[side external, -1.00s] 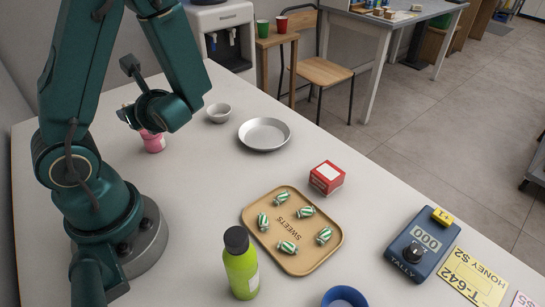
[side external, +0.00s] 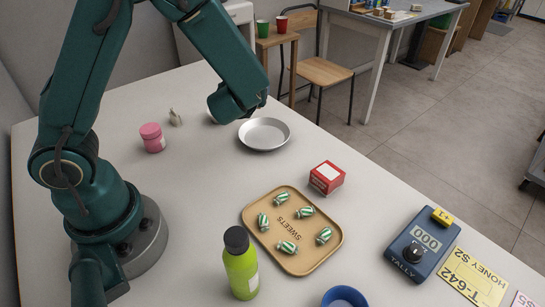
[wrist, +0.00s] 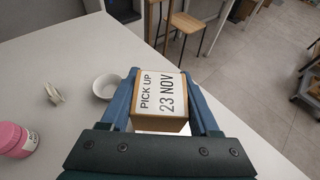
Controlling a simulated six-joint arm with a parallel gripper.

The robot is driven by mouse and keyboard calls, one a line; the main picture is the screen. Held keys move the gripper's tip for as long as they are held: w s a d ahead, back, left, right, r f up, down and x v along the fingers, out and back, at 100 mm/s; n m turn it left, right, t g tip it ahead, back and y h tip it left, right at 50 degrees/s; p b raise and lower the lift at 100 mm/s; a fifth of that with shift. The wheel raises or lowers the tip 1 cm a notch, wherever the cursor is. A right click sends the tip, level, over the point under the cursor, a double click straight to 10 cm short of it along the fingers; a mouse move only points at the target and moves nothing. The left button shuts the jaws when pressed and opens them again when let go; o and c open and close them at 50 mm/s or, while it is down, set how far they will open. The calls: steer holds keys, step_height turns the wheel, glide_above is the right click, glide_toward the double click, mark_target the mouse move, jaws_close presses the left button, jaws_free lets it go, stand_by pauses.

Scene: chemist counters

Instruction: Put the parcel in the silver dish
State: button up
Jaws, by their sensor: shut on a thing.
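The parcel (wrist: 160,97) is a tan box with a white label reading "PICK UP 23 NOV". In the wrist view it sits between the two blue fingers of my gripper (wrist: 158,82), which is shut on it. In the side view my gripper is at the end of the arm, just left of the silver dish (side external: 264,149); its fingers and the parcel are hidden there behind the arm. The silver dish is round, shallow and empty where visible. A pale patch shows under the parcel in the wrist view; I cannot tell whether it is the dish.
A small bowl (wrist: 106,86) stands left of the parcel. A pink jar (side external: 152,138) and a small grey piece (side external: 175,117) stand further left. A red box (side external: 326,177), a tray of sweets (side external: 291,262), a green bottle (side external: 241,265) and a blue tally device (side external: 422,245) are nearer.

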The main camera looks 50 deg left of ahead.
steer(key=shift+d+f, duration=0.35)
steer(key=shift+f, duration=3.7)
steer(key=shift+f, duration=0.3)
steer(key=o, duration=1.4)
steer(key=shift+o, duration=0.2)
